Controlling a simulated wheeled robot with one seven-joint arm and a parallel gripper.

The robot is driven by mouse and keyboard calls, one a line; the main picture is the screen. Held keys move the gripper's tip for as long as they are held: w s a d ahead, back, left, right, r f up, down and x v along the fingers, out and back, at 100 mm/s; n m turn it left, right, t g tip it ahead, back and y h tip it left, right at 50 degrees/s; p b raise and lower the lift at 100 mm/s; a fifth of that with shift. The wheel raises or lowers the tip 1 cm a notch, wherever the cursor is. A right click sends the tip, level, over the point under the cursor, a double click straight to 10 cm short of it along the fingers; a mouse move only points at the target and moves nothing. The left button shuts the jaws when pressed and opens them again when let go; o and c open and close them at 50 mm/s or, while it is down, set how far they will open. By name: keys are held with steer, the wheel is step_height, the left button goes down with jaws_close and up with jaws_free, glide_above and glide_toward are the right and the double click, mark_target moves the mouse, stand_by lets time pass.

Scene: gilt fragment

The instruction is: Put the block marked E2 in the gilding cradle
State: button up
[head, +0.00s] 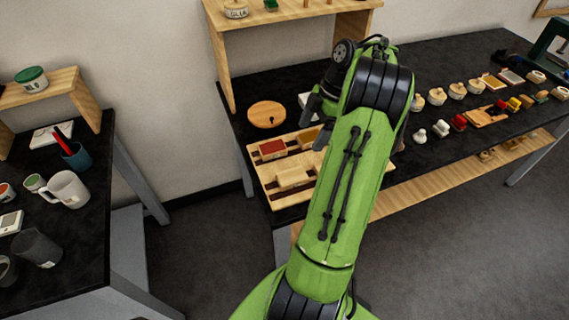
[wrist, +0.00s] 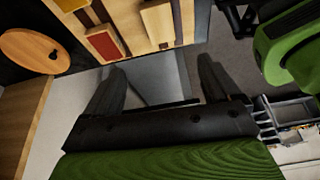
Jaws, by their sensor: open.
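A light wooden board with dark slots (head: 263,181) lies on the black bench in the head view. A red-topped block (head: 272,149), a yellowish-topped block (head: 308,138) and a plain pale block (head: 293,178) sit on it. The red-topped block (wrist: 103,43) and another block (wrist: 158,22) also show at the top of the wrist view. No E2 marking is readable, and I cannot tell which part is the gilding cradle. My gripper (wrist: 160,66) is open, with nothing between its fingers. In the head view, my gripper (head: 318,120) is near the board's right side, partly hidden by my arm.
A round wooden disc (head: 267,114) lies behind the board. A wooden shelf (head: 290,24) stands at the back. Several small knobbed and coloured pieces line the bench's right side. A separate table with a white mug (head: 66,189) stands left, across a floor gap.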

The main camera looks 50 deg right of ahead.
steer(key=d, duration=0.1)
steer(key=b, duration=0.5)
glide_above(292, 176)
steer(key=s+d, duration=0.1)
steer(key=d, duration=0.1)
steer(key=shift+n, duration=0.3)
steer(key=f, duration=1)
steer(key=shift+s+d+f, duration=0.15)
steer(key=shift+s+d, duration=0.05)
steer(key=shift+b+x, duration=0.3)
steer(key=shift+x, duration=2.4)
